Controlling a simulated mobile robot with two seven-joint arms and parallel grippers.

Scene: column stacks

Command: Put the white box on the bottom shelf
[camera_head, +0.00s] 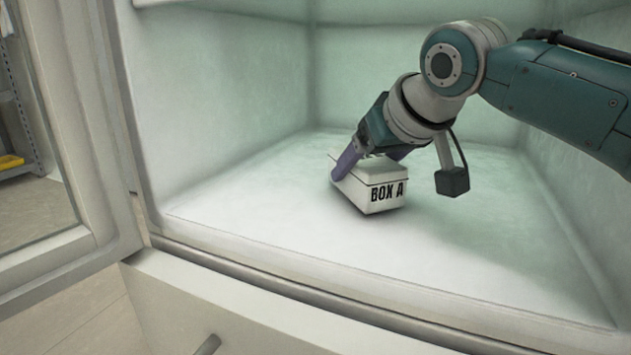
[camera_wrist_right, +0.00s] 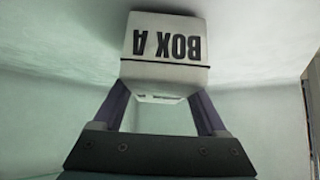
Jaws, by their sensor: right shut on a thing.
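The white box (camera_head: 385,192), marked "BOX A", is inside a pale cabinet compartment, at or very near its floor, the bottom shelf (camera_head: 300,248). My right gripper (camera_head: 368,166) reaches in from the right and is shut on the box, with its purple fingers on either side. In the right wrist view the box (camera_wrist_right: 165,45) shows between the two fingers (camera_wrist_right: 165,95), its lettering upside down. I cannot tell for sure whether the box's underside touches the shelf. My left gripper is in neither view.
The compartment's side walls and back wall (camera_head: 210,75) stand around the box. A raised front edge (camera_head: 330,308) runs along the opening. An open door (camera_head: 75,130) stands at the left. The shelf is bare around the box.

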